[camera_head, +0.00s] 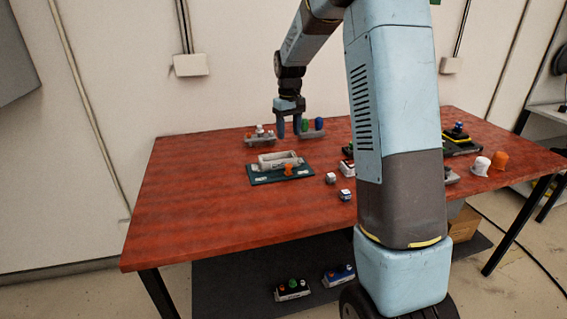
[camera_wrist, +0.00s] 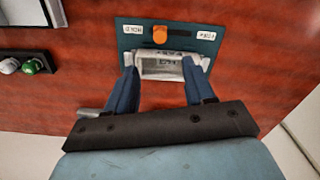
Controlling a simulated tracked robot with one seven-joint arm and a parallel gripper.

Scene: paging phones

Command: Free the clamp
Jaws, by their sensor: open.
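A teal plate (camera_head: 262,180) lies on the red table with a pale grey bracket-like body (camera_head: 270,160) and an orange knob (camera_head: 288,170) on it. I cannot tell for sure which part is the clamp. In the wrist view the teal plate (camera_wrist: 203,47) has white labels at both ends, the orange knob (camera_wrist: 160,34) between them and the grey body (camera_wrist: 160,65) nearer me. My gripper (camera_head: 289,132) is open and points down just behind the plate. In the wrist view its blue fingers (camera_wrist: 160,72) lie either side of the grey body; contact cannot be told.
Grey units with buttons (camera_head: 259,138) stand behind the plate, one (camera_head: 313,134) right by my gripper. Small white-and-dark blocks (camera_head: 346,195) lie to the right. The table's left side is clear.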

